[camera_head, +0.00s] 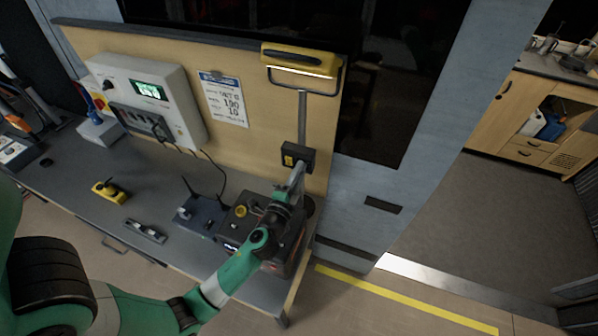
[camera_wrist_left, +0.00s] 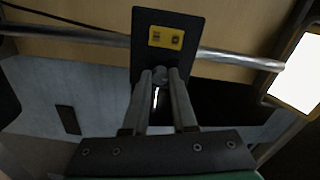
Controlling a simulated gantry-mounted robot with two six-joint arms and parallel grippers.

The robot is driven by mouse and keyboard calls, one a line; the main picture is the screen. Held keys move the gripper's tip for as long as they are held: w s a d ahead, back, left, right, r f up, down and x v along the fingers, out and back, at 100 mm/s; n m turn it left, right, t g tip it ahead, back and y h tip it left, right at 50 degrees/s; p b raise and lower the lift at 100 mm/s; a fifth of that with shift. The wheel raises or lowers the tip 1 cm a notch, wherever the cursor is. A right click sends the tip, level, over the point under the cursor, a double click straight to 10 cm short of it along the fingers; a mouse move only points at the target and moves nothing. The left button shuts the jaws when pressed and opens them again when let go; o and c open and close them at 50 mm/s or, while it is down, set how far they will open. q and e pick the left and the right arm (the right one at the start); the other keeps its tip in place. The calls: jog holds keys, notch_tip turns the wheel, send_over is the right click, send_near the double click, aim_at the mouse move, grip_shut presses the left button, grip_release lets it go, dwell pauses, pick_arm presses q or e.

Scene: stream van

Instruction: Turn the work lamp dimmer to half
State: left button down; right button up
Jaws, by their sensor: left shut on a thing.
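The work lamp (camera_head: 300,62) has a yellow housing and a lit strip. It sits on a post above the bench's right end, and its bright panel (camera_wrist_left: 300,75) shows at the right edge in the wrist view. The dimmer (camera_head: 298,154) is a black box with a yellow label on the lamp post; it also shows in the wrist view (camera_wrist_left: 143,38). My left gripper (camera_head: 299,170) reaches up to the box's underside. In the wrist view its two fingers (camera_wrist_left: 160,78) are shut on the small grey dimmer knob (camera_wrist_left: 160,72). The knob's setting is hidden.
A grey control box (camera_head: 146,92) with a green screen and a written sheet (camera_head: 224,98) are on the wooden back panel. A yellow joystick-like unit (camera_head: 109,191) stands on the bench (camera_head: 80,185). A dark device (camera_head: 240,225) sits beside my left forearm. Open floor lies right.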

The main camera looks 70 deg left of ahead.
pick_arm(q)
jog(key=shift+m, duration=0.5)
jog(key=c, duration=1)
grip_release()
jog(key=shift+d, duration=0.1)
jog(key=b+v, duration=0.2)
jog(key=v, duration=0.9)
jog(key=shift+s+d, duration=0.15)
jog(key=shift+s, duration=0.05)
